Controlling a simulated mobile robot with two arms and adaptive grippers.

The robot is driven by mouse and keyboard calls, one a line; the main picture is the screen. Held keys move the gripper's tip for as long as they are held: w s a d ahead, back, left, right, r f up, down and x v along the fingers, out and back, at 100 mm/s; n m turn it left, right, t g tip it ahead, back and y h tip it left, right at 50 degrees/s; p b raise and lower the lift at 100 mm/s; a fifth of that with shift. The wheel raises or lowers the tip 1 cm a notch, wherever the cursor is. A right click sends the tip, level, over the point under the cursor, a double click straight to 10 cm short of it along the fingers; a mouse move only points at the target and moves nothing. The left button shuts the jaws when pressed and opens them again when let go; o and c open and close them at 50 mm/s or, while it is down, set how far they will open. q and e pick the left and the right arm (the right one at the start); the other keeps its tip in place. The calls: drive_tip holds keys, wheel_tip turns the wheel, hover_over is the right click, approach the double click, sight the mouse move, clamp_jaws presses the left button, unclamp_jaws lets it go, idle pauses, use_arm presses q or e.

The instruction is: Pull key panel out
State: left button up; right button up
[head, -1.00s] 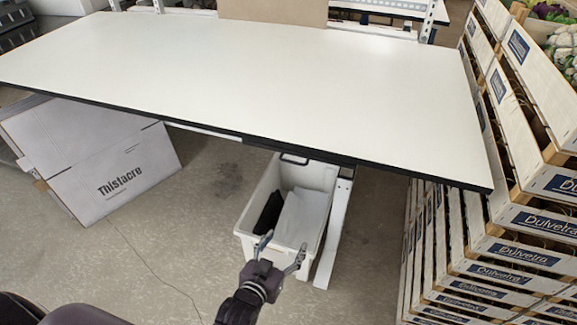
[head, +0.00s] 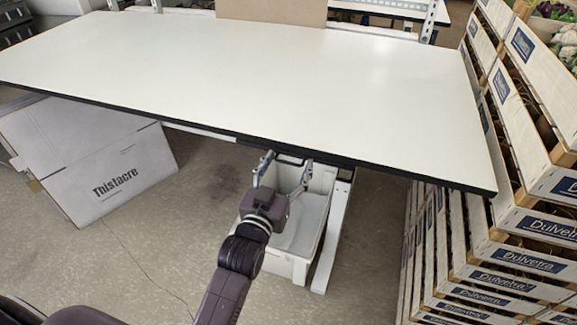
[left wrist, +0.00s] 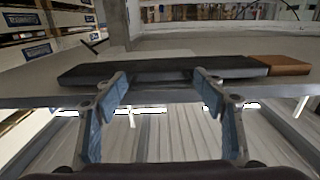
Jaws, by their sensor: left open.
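The key panel appears to be the dark strip (head: 331,160) under the table's front edge in the head view. In the left wrist view a long dark bar (left wrist: 165,69) with a brown end lies just past my fingertips. My left gripper (head: 287,161) is open, its fingers apart, close to the front edge and above the white bin. In the left wrist view my left gripper (left wrist: 160,82) has both fingertips overlapping the bar's lower side; I cannot tell if they touch it. My right gripper is not in view.
The white table (head: 260,75) is mostly bare. A white bin (head: 318,200) stands under it beside a white table leg (head: 333,230). A Thistacre carton (head: 95,165) leans at the left. Stacked Dulvetra crates (head: 480,262) stand close at the right.

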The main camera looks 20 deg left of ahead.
use_arm(q)
drive_tip(key=shift+w, duration=0.3)
